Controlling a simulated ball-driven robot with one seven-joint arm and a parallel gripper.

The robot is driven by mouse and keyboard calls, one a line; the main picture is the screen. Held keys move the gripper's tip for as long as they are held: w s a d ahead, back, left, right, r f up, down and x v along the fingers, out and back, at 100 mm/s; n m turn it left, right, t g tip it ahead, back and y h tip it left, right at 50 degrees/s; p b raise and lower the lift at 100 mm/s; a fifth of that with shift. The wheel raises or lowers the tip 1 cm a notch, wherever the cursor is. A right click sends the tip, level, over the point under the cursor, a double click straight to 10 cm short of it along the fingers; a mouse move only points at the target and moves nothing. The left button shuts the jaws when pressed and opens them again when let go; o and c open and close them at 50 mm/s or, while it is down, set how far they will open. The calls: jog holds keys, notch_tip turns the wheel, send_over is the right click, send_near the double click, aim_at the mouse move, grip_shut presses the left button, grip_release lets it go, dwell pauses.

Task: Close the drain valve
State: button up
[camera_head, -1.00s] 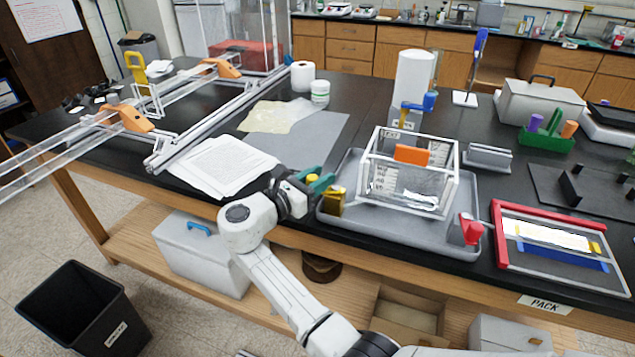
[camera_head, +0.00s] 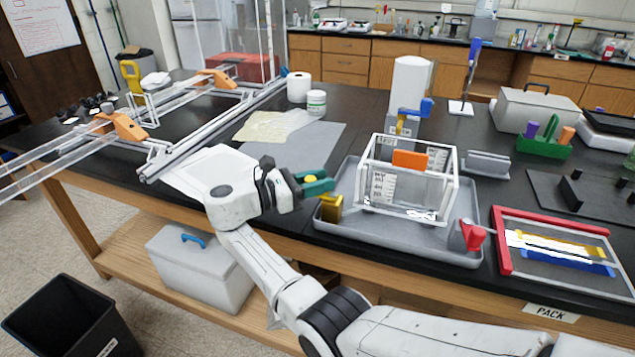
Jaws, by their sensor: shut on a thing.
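My gripper (camera_head: 318,183), with green fingers, is at the left of the clear tank (camera_head: 425,189), above the front-left part of the grey tray (camera_head: 360,228). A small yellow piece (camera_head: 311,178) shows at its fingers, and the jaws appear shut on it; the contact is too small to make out. A yellow fitting (camera_head: 331,208) stands just below and right of the fingers, on the tray's left corner. A red fitting (camera_head: 472,236) is at the tray's right corner. A blue handle-like part (camera_head: 415,108) sits on the white cylinder (camera_head: 410,80) behind. I cannot tell which is the drain valve.
A red-edged frame (camera_head: 501,240) lies at the right. A green caddy (camera_head: 543,146) and a grey case (camera_head: 536,108) stand farther back. Aluminium rails with orange brackets (camera_head: 127,126) fill the left.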

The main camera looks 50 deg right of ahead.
jog(key=o, duration=1)
jog(key=shift+d, duration=0.1)
jog(key=b+v, duration=0.2)
jog(key=v, duration=0.8)
jog(key=shift+w, duration=0.15)
jog(key=shift+w+a, duration=0.1)
jog(key=shift+a, duration=0.3)
jog(key=shift+a, duration=0.1)
